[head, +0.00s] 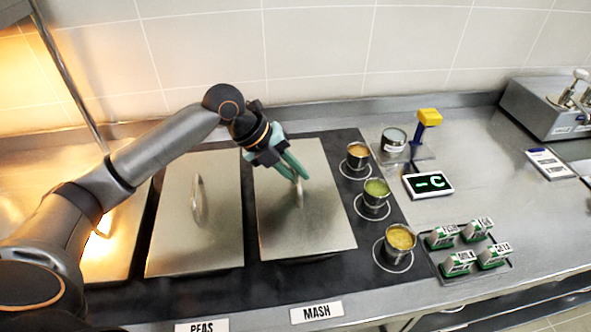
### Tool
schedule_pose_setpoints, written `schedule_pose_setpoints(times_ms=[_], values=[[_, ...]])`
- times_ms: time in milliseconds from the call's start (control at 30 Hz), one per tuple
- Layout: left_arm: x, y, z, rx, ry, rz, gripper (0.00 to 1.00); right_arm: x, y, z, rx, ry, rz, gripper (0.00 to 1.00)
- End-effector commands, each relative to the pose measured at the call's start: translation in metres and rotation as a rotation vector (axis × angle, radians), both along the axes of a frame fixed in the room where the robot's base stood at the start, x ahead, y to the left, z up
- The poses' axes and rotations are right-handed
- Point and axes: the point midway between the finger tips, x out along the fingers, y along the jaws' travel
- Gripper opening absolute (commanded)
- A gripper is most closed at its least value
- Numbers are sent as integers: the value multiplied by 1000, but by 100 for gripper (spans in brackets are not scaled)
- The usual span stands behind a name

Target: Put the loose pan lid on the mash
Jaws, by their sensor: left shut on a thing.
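A flat rectangular metal lid (303,225) lies over the pan behind the MASH label (316,311). Its upright handle is near its middle. My left gripper (299,180) comes down from the upper left, and its green fingers are shut on this lid's handle. The lid looks level, but I cannot tell whether it rests fully on the pan; the pan itself is hidden under it. A second metal lid (180,235) with a loop handle covers the pan behind the PEAS label (201,327). My right gripper is not in view.
Several small pots, such as one of yellow soup (401,238), stand right of the mash lid. Further right are a display (428,184), a yellow-headed probe device (428,118) and a tray (477,272) of small cartons. A warm-lit pan area is at left.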

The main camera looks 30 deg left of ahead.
Motion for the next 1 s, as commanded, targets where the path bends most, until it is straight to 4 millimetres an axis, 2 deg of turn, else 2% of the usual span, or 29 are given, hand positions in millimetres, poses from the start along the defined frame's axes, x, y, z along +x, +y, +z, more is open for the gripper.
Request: schedule_pose_setpoints(times_ms=[400,433,733,1000], values=[[0,0,-1,-1,-3,1,0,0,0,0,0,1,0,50],[0,0,-1,-1,-3,1,15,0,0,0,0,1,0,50],[0,0,-2,-1,-2,1,49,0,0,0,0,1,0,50],[-1,1,-3,1,2,0,49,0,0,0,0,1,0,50]])
